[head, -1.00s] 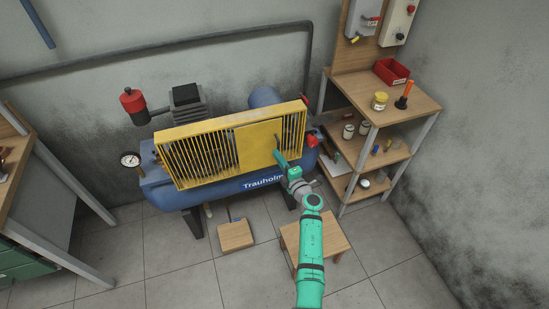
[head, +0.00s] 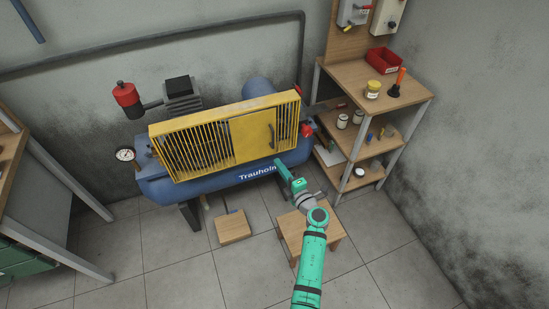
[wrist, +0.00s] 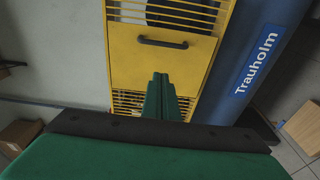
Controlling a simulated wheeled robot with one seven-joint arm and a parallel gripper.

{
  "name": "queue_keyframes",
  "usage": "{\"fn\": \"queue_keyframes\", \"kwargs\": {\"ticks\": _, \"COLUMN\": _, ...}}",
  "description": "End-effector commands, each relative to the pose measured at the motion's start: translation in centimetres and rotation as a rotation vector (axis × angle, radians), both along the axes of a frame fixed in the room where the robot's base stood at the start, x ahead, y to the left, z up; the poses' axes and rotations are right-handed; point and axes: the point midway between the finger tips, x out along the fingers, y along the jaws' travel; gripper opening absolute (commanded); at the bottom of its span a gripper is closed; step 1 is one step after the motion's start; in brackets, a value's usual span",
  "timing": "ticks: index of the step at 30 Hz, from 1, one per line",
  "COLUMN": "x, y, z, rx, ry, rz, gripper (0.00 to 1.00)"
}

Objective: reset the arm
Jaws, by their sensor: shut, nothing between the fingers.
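My green gripper (head: 279,165) is in front of the blue compressor tank (head: 225,188), near the right end of its label. In the wrist view its fingers (wrist: 158,84) are together with nothing between them. Beyond them is the yellow guard (head: 200,150) with a flat door panel (head: 254,136) and a dark handle (head: 271,137). The handle also shows in the wrist view (wrist: 162,43), apart from the fingertips. The panel lies over the right part of the slatted guard.
A wooden shelf (head: 350,75) stands to the right with a red bin (head: 383,61), jars and an orange-handled tool. A small stool (head: 325,240) and a wooden block (head: 233,228) are on the floor. A workbench (head: 50,245) stands at left.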

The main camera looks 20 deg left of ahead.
Motion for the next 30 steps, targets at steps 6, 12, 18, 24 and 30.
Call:
{"fn": "queue_keyframes", "kwargs": {"ticks": 6, "x": -1.4, "y": -2.4, "z": 0.0, "rx": 0.001, "ry": 0.001, "rz": -0.007, "gripper": 0.0}}
{"fn": "queue_keyframes", "kwargs": {"ticks": 12, "x": -1.6, "y": -2.8, "z": 0.0, "rx": 0.001, "ry": 0.001, "rz": -0.007, "gripper": 0.0}}
{"fn": "queue_keyframes", "kwargs": {"ticks": 18, "x": -2.4, "y": -1.7, "z": 0.1, "rx": 0.027, "ry": 0.005, "rz": -0.001, "gripper": 0.0}}
{"fn": "queue_keyframes", "kwargs": {"ticks": 24, "x": -6.6, "y": 0.0, "z": 1.4, "rx": 0.22, "ry": 0.038, "rz": -0.052, "gripper": 0.0}}
{"fn": "queue_keyframes", "kwargs": {"ticks": 30, "x": -12.2, "y": -0.5, "z": 3.0, "rx": 0.473, "ry": 0.101, "rz": -0.151, "gripper": 0.0}}
